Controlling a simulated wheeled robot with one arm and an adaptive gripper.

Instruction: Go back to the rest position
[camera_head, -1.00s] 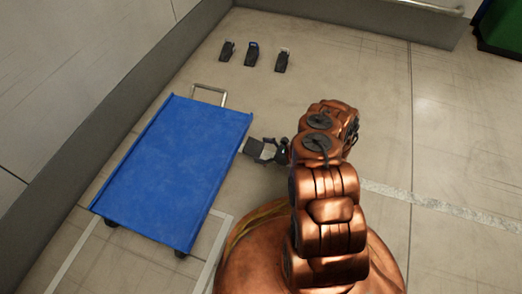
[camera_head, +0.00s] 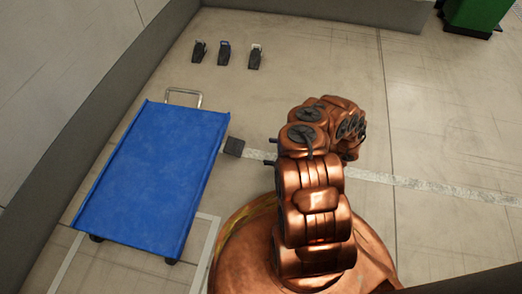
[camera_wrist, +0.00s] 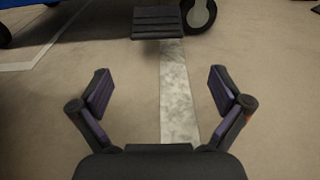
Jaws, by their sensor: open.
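My gripper (camera_wrist: 160,75) is open and empty in the wrist view, its two dark fingers spread apart over bare floor. In the head view it is mostly hidden by my copper arm, with only small dark tips (camera_head: 273,152) showing at the arm's left side. A blue flat cart (camera_head: 150,180) stands to the left of my arm. A dark square pad (camera_head: 234,147) is at the cart's right edge; in the wrist view this pad (camera_wrist: 158,22) lies ahead of the fingers, apart from them.
Several small dark objects (camera_head: 223,54) stand on the floor beyond the cart's metal handle (camera_head: 184,92). A wall (camera_head: 60,90) runs along the left. A green box (camera_head: 474,14) is at the far right. The floor to the right is open, with a pale stripe (camera_head: 440,193).

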